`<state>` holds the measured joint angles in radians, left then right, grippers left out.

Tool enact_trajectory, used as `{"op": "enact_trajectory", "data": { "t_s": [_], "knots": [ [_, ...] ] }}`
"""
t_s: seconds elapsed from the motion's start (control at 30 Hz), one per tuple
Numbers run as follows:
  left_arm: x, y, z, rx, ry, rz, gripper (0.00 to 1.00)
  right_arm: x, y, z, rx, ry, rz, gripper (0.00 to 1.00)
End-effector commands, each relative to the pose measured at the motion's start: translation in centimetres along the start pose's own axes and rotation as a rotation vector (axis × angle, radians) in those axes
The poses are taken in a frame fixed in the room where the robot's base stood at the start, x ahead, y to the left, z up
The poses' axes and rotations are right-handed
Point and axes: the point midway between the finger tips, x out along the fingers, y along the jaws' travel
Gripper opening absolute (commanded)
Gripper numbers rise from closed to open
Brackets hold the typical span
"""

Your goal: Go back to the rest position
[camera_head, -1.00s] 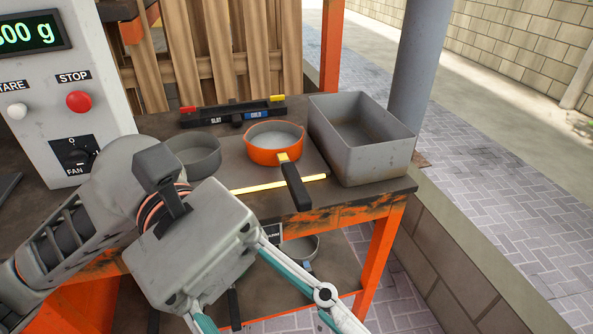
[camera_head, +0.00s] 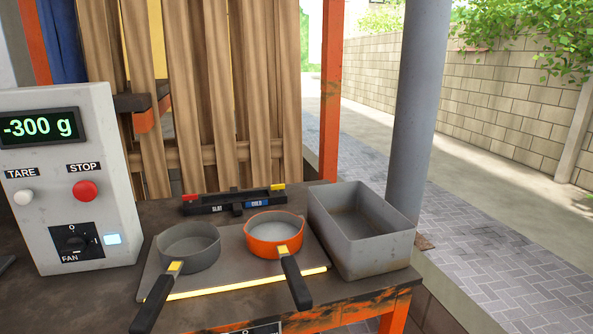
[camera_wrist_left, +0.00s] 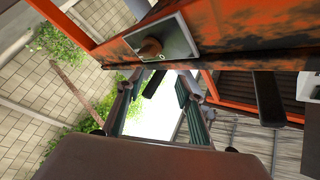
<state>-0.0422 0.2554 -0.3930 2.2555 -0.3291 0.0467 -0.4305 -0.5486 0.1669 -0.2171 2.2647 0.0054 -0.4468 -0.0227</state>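My left gripper (camera_wrist_left: 157,104) shows only in the left wrist view. Its two fingers stand apart with nothing between them. It is close to an orange, scuffed beam (camera_wrist_left: 240,35) bearing a grey plate with a brown knob (camera_wrist_left: 150,48). No arm shows in the head view. There, a grey pan (camera_head: 188,248) and an orange pan (camera_head: 274,236) stand side by side on the table, their dark handles towards me. My right gripper is in neither view.
A control box (camera_head: 65,180) at left reads -300 g, with a red STOP button (camera_head: 86,190) and FAN switch. A grey bin (camera_head: 365,255) stands at the table's right. A black slat mould (camera_head: 233,203) lies behind the pans. A grey post (camera_head: 413,110) rises beyond the bin.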

Motion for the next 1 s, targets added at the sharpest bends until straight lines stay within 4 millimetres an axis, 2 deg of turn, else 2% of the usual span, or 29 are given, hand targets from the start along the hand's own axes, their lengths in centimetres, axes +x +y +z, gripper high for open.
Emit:
{"op": "enact_trajectory", "data": {
  "t_s": [0.03,0.17,0.2,0.3,0.4,0.53,0.57,0.6,0.8,1.0],
  "knots": [
    [-1.9,1.6,2.4,-0.074,-0.097,0.032,0.37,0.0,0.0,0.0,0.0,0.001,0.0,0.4],
    [-7.4,5.5,7.8,-0.255,-0.335,0.1,0.37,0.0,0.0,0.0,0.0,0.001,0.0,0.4],
    [-9.3,6.7,9.2,-0.307,-0.407,0.118,0.37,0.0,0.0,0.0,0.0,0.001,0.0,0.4],
    [-14.2,9.5,11.8,-0.426,-0.574,0.155,0.37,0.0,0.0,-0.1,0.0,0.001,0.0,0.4],
    [-19.1,11.9,13.6,-0.525,-0.723,0.183,0.37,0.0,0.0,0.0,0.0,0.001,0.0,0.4],
    [-25.4,14.6,14.9,-0.639,-0.905,0.21,0.37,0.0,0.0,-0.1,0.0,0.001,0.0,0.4],
    [-24.0,13.2,14.2,-0.631,-0.875,0.193,0.37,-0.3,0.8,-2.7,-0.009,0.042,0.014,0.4],
    [-23.0,12.2,13.6,-0.625,-0.855,0.181,0.37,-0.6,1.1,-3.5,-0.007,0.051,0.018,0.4],
    [-21.8,9.8,11.8,-0.63,-0.838,0.159,0.37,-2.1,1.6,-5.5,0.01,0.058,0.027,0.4],
    [-22.6,9.2,10.6,-0.656,-0.87,0.162,0.37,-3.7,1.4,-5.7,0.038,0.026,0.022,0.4]
  ]
}}
